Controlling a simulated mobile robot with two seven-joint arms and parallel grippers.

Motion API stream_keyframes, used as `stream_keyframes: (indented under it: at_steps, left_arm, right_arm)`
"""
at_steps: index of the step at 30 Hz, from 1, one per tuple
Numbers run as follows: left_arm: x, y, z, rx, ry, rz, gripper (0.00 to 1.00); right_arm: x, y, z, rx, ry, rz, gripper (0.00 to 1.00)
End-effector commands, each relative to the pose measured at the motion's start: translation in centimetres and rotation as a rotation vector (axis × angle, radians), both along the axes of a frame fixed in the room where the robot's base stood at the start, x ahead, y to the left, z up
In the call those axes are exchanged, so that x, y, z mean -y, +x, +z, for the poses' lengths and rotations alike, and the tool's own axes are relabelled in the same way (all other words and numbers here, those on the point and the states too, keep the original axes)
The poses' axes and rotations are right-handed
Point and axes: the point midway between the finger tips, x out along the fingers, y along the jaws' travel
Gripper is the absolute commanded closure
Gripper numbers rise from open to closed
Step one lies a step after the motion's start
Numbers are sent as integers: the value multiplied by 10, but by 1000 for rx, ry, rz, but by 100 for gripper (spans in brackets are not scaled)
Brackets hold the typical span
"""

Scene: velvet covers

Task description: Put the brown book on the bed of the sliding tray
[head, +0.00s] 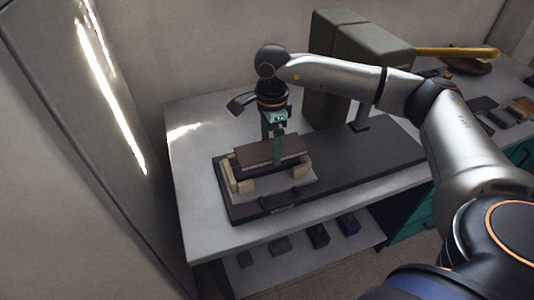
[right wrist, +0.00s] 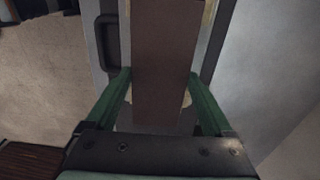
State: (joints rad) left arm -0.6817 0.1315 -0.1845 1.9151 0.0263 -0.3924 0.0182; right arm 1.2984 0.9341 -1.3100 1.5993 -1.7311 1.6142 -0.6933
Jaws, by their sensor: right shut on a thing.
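The brown book (head: 268,152) lies about level over the sliding tray's pale bed (head: 272,196), between light wooden blocks (head: 242,186). My right gripper (head: 278,158) points down from above with its green fingers on the two sides of the book, shut on it. In the right wrist view the book (right wrist: 165,50) fills the middle, between the green fingertips (right wrist: 160,78). I cannot tell whether the book's underside touches the bed or is a little above it. My left gripper is not in view.
Small dark blocks (head: 318,235) stand on the lower shelf. More blocks (head: 500,117) lie at right. The white tabletop (head: 195,140) is clear at left.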

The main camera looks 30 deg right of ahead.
Motion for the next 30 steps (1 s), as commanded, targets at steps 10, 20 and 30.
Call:
stream_keyframes:
  at_steps: [10,20,30]
  left_arm:
    - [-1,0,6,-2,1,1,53]
    - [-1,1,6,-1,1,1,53]
    - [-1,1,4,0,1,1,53]
  right_arm:
    - [-7,7,-37,-2,-1,0,78]
    - [-7,7,-43,1,1,1,78]
    - [-7,7,-45,0,1,1,0]
